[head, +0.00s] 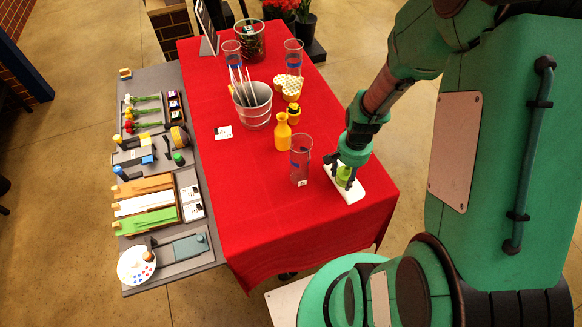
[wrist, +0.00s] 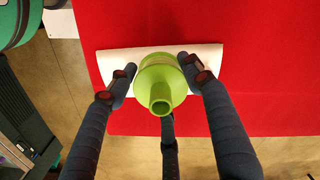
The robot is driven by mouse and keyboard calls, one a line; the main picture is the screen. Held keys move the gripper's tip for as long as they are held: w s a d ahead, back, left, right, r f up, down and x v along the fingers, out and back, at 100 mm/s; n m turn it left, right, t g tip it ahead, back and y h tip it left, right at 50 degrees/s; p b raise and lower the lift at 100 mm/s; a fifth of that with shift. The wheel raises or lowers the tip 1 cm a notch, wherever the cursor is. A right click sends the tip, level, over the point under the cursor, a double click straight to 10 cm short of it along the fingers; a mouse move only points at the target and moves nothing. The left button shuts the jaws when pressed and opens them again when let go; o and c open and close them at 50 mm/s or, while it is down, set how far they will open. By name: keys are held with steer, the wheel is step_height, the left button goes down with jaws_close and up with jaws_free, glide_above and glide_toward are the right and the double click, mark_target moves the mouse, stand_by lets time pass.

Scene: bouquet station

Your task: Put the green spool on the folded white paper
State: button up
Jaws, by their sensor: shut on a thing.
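The light green spool (wrist: 162,82) is between the fingers of my gripper (wrist: 159,76) in the wrist view, its narrow end towards the camera. It also shows in the head view (head: 343,174) under my gripper (head: 345,165). The folded white paper (wrist: 110,62) lies flat beneath the spool near the corner of the red table, and shows in the head view (head: 352,194). My gripper is shut on the spool, above the paper. I cannot tell whether the spool touches the paper, as the spool and fingers hide that spot.
A clear glass vase (head: 300,160) stands close to the left of my gripper, with a yellow vase (head: 282,132) and a metal bucket (head: 252,105) behind it. The red table (head: 255,200) is clear at the front left. A grey side table (head: 165,272) holds papers and tools.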

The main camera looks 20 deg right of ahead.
mark_target(348, 169)
steer(key=shift+f, duration=0.15)
steer(key=o, duration=1.2)
step_height(348, 169, up, 12)
steer(key=shift+r+p, duration=0.2)
steer(key=shift+p, duration=0.5)
steer(key=shift+s, duration=0.1)
steer(key=shift+a, duration=0.1)
